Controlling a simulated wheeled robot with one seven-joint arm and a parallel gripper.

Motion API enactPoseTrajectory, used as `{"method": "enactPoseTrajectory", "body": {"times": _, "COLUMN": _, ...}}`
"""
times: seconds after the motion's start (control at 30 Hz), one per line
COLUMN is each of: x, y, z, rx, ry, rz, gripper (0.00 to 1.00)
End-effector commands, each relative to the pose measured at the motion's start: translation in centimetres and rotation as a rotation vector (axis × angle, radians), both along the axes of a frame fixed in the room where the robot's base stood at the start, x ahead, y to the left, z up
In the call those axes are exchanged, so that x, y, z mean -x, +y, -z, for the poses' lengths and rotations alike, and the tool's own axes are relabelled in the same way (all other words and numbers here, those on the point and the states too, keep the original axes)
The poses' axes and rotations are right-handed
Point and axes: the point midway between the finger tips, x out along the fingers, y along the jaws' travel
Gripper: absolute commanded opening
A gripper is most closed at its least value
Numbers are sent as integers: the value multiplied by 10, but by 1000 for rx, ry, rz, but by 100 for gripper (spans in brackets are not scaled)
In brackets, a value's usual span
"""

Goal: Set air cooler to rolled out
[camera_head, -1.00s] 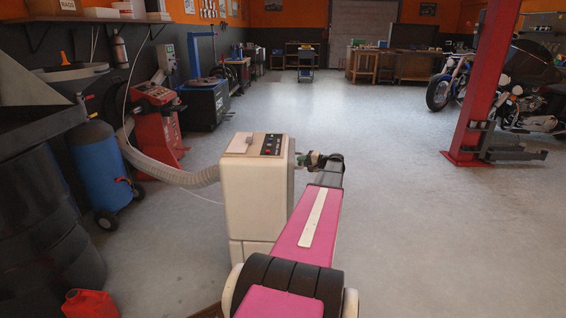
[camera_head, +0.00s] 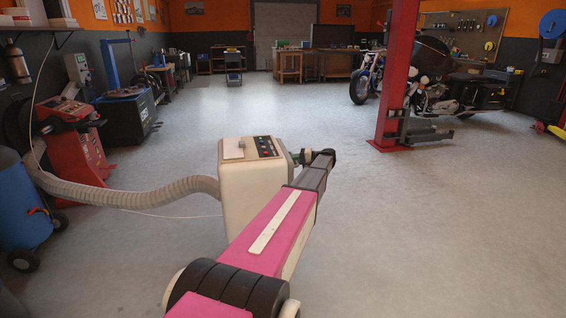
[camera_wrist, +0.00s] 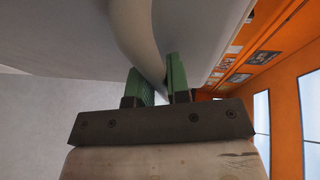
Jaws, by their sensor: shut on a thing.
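The air cooler (camera_head: 252,185) is a cream upright box with a dark button panel on top, standing on the floor ahead of me. A ribbed hose (camera_head: 140,195) runs from its left side. My gripper (camera_head: 299,158) is at the cooler's right side. In the wrist view, the green fingers of my gripper (camera_wrist: 156,70) are shut on a pale curved handle (camera_wrist: 139,35) on the cooler's body. My pink arm hides the cooler's lower right part.
A red machine (camera_head: 75,140), a blue tank (camera_head: 22,210) and a thin cable lie to the left. A red lift post (camera_head: 397,80) and motorcycles (camera_head: 445,90) stand at the back right. The floor on the right and in the middle is clear.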

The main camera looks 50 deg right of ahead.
Motion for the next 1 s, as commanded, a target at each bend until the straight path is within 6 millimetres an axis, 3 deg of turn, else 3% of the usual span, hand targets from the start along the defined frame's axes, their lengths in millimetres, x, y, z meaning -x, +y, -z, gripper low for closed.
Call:
{"method": "enactPoseTrajectory", "body": {"times": 0.13, "x": 6, "y": -11, "z": 1, "rx": 1, "ry": 3, "rz": 2, "gripper": 0}}
{"method": "enactPoseTrajectory", "body": {"times": 0.57, "x": 8, "y": -12, "z": 1, "rx": 0, "ry": 2, "rz": 2, "gripper": 0}}
{"method": "enactPoseTrajectory", "body": {"times": 0.6, "x": 8, "y": -12, "z": 1, "rx": 0, "ry": 2, "rz": 1, "gripper": 27}}
{"method": "enactPoseTrajectory", "body": {"times": 1.0, "x": 14, "y": -16, "z": -1, "rx": 0, "ry": 0, "rz": 1, "gripper": 27}}
